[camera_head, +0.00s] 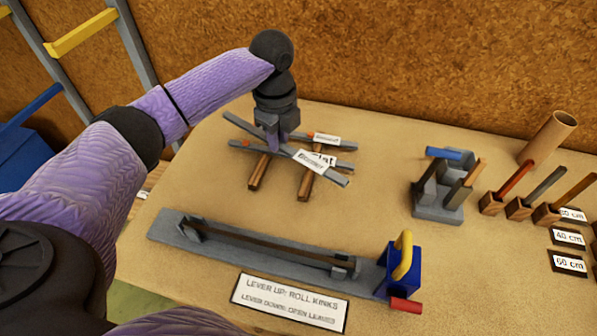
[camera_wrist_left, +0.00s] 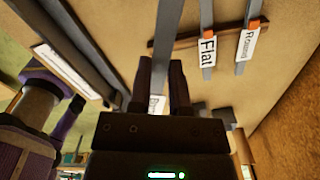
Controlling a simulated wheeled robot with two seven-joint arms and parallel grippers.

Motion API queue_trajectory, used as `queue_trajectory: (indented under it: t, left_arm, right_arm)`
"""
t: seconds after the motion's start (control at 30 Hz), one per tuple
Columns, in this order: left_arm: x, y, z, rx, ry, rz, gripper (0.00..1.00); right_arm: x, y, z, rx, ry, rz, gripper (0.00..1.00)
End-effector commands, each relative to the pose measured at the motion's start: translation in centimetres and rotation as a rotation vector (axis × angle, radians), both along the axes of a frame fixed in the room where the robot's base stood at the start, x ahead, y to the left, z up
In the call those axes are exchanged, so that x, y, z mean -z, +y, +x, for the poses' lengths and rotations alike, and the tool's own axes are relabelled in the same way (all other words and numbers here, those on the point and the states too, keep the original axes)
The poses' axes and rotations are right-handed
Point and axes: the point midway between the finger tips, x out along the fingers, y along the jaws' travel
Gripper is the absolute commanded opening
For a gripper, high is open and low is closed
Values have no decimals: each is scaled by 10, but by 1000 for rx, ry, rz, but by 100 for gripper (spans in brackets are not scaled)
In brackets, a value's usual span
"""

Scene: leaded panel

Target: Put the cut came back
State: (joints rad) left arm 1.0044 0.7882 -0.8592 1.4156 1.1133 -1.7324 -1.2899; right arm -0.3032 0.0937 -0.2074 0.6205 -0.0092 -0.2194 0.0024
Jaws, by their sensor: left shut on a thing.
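My left gripper (camera_head: 275,140) is shut on a grey strip of came (camera_head: 335,178) with a white tag, its print too small to read. The held came lies at a slant over two wooden rails (camera_head: 258,172); I cannot tell whether it touches them. A came tagged "Flat" (camera_wrist_left: 207,45) and another whose tag seems to read "Round" (camera_wrist_left: 247,45) lie across the rails beside it, with orange marks at their tags.
A long grey bench tool (camera_head: 270,245) with a blue block and yellow lever (camera_head: 403,255) lies at the front, behind a lever sign (camera_head: 290,303). A grey tool holder (camera_head: 440,190), wooden blocks with bars (camera_head: 520,208), length cards (camera_head: 568,237) and a cardboard tube (camera_head: 547,138) stand right.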

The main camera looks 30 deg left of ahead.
Motion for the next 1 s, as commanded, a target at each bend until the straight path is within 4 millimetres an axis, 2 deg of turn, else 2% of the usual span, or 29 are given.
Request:
queue_trajectory:
  t: [0.03, 0.33, 0.9, 0.93, 1.0]
  left_arm:
    - [16, 0, -1, 0, 5, 1, 0]
    - [76, -1, -1, 1, 3, 0, 0]
    - [87, -1, 0, 2, 0, 0, 0]
    - [86, -1, 0, 2, 0, 0, 29]
    - [86, -1, 0, 2, 0, 1, 44]
  right_arm:
    - [7, -1, -1, 0, 2, -1, 41]
    - [27, -4, -2, 2, 6, -4, 41]
    - [27, -4, -3, 1, 7, -5, 41]
    - [27, -4, -3, 1, 7, -5, 41]
    - [26, -4, -3, 1, 7, -5, 41]
